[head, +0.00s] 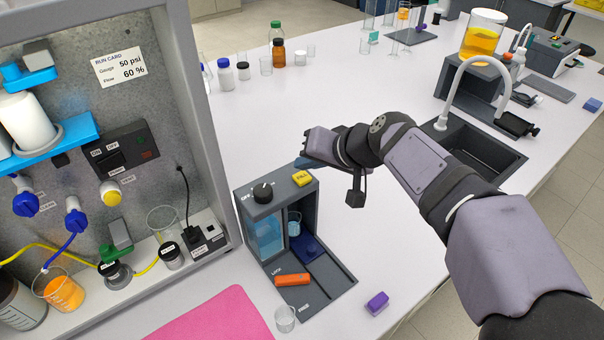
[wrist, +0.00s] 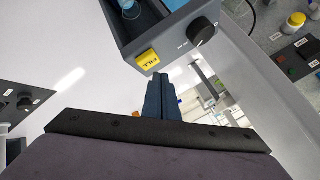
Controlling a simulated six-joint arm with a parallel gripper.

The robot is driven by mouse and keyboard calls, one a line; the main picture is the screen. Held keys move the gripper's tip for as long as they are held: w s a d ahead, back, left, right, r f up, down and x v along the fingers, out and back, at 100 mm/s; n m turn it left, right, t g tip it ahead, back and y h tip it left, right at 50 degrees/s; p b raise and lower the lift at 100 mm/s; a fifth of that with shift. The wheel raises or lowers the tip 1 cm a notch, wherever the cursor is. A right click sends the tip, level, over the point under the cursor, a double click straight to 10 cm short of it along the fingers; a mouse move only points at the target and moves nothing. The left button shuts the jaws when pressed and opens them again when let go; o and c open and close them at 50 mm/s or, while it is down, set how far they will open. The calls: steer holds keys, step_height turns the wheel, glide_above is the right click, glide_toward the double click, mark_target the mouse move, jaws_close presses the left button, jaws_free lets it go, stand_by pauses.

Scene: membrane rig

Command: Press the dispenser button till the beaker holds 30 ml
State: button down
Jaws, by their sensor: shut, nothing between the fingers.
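The dispenser (head: 256,208) is a dark grey box with a black knob (head: 262,193) beside a yellow FILL button (head: 303,178) on top. The button also shows in the wrist view (wrist: 148,59). A blue-filled tank (head: 268,238) sits in its left part. A small beaker (head: 294,224) stands inside on the right, seemingly with some blue liquid; its level is too small to read. My gripper (head: 301,163) is shut and empty, close to the FILL button on its far side. In the wrist view the closed fingertips (wrist: 161,78) appear just off the button, apart from it.
An orange LOCK lever (head: 292,280) lies at the dispenser's front. A purple block (head: 377,302) and a small empty glass (head: 285,318) stand nearby. The membrane rig panel (head: 110,130) rises at the left.

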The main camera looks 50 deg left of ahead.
mark_target(306, 179)
steer(key=shift+r+p, duration=1.55)
steer(key=shift+r, duration=0.7)
steer(key=s+d+f+h, duration=0.2)
steer(key=d+f+h, duration=0.4)
steer(key=d+f, duration=1.15)
steer(key=w+d+f+m+t+h, duration=0.1)
steer(key=d+m, duration=0.9)
steer(key=d, duration=3.1)
steer(key=shift+w+d+h, duration=0.35)
steer(key=shift+w+h, duration=0.6)
steer(key=shift+h, duration=0.15)
